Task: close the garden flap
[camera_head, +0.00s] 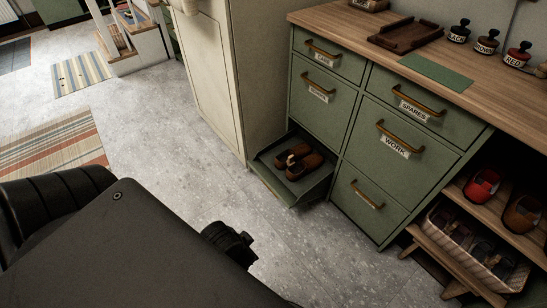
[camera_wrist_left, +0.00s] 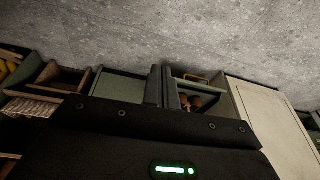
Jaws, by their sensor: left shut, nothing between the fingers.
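The open flap (camera_head: 272,181) is green, at the bottom left of the green cabinet, tilted out low over the floor. A pair of brown shoes (camera_head: 300,163) lies in it. No label shows on it from here, so I cannot read whether it says garden. In the left wrist view its wooden handle (camera_wrist_left: 196,78) and the shoes (camera_wrist_left: 192,101) show just beside my left gripper (camera_wrist_left: 162,72). That gripper's dark fingers are together and empty; I cannot tell whether they touch the flap. My dark left arm fills the head view's lower left. My right gripper is out of sight.
The drawers labelled SPARES (camera_head: 410,107) and WORK (camera_head: 394,145) are shut. A cream cabinet (camera_head: 215,75) stands left of the flap. A shoe rack with a basket (camera_head: 470,255) is at right. Grey floor (camera_head: 160,130) is clear in front; striped rugs lie left.

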